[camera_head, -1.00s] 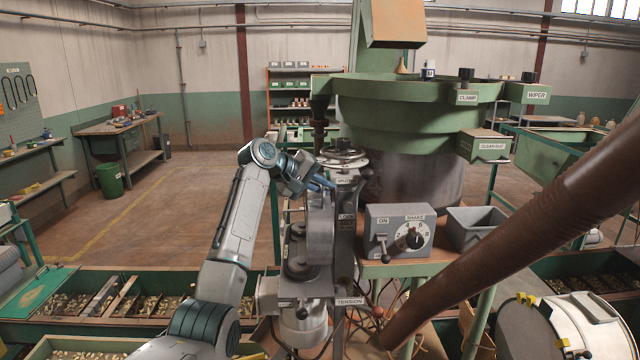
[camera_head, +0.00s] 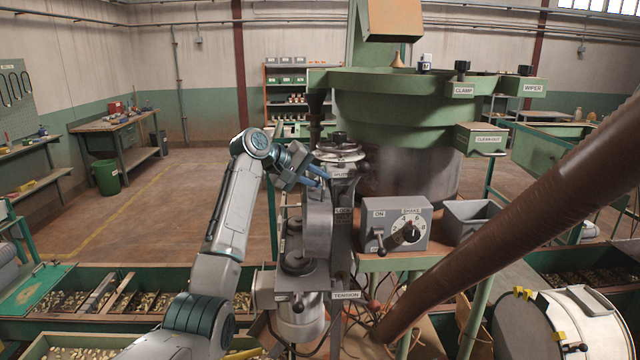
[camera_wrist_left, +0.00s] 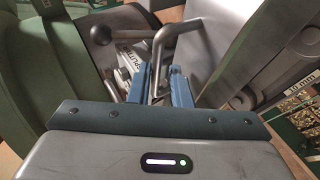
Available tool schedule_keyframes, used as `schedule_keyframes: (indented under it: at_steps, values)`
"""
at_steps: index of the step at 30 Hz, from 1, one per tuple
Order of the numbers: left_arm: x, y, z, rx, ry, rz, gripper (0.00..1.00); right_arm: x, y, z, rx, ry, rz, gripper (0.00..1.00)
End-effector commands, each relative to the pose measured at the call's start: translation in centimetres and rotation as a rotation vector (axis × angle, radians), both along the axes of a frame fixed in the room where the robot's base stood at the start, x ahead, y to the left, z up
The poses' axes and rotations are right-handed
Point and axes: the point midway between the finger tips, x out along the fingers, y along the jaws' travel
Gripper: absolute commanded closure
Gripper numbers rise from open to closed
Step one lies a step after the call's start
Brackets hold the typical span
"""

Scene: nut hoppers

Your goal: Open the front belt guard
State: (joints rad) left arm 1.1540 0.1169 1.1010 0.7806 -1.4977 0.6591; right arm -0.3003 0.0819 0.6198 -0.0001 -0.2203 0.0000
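The front belt guard (camera_head: 318,226) is a grey upright plate on the machine's front, left of the LOCK label. A bent metal rod handle (camera_wrist_left: 164,42) shows in the left wrist view; its lower end runs down between my left gripper's blue fingers. My left gripper (camera_head: 318,178) is at the top of the guard, and its fingers also show in the left wrist view (camera_wrist_left: 160,84). They stand close on either side of the rod, but contact is not clear. My right gripper is not in view.
A control box (camera_head: 395,228) with a lever and dial stands right of the guard, beside a grey tray (camera_head: 470,220). A thick brown pipe (camera_head: 510,225) crosses the right front. The green bowl (camera_head: 400,115) rises behind. Troughs of nuts (camera_head: 130,293) lie low at the left.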

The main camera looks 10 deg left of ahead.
Motion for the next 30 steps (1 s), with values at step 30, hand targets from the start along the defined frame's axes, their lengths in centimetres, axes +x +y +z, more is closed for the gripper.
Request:
schedule_keyframes:
  at_steps: [30]
  values:
    - [-5.4, 5.8, 4.9, 0.001, 0.002, 0.001, 0.82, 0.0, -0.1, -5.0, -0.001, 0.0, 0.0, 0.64]
